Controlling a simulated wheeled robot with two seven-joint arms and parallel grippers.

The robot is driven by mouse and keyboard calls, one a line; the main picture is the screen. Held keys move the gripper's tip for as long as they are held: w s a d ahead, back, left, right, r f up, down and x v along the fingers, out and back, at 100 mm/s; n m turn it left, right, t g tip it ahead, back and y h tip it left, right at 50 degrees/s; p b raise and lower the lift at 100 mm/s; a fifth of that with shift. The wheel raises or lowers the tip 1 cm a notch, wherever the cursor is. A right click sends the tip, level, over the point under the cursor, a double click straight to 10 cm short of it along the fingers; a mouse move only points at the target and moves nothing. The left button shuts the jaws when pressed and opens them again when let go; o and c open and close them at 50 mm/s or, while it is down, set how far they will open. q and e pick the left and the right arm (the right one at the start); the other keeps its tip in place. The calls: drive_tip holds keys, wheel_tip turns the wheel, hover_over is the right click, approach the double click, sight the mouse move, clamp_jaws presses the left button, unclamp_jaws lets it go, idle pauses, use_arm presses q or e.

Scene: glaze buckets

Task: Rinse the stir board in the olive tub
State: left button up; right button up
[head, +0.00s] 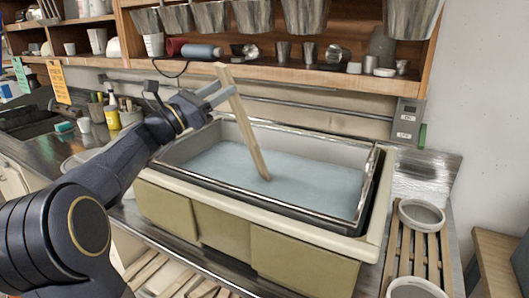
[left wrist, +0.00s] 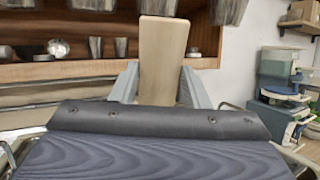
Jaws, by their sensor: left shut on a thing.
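The olive tub (head: 222,232) stands on the counter with a metal-rimmed basin of pale blue-grey liquid (head: 310,185) in it. My left gripper (head: 224,93) is above the tub's back left part, shut on the stir board (head: 243,122), a long light wooden slat. The board leans, its top left of its lower end, and its lower end meets the liquid near the middle of the basin. How deep it goes is hidden. In the left wrist view the board (left wrist: 163,60) stands between my two fingers. My right gripper is not in view.
A wooden shelf (head: 270,70) with metal buckets and cups runs behind the tub. A slatted wooden rack (head: 405,250) with round pale bowls (head: 421,215) lies to the right. A yellow bottle (head: 112,117) and other items stand at the left.

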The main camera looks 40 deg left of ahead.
use_arm(q)
drive_tip(key=s+r+p, duration=0.4)
drive_tip(key=r+p, duration=0.2)
drive_tip(key=r, duration=0.3)
drive_tip(key=shift+a+r, duration=0.2)
drive_tip(key=shift+r, duration=0.05)
idle(0.8)
wheel_tip(320, 180, up, 5)
drive_tip(key=p, duration=0.4)
drive_tip(key=shift+p, duration=0.3)
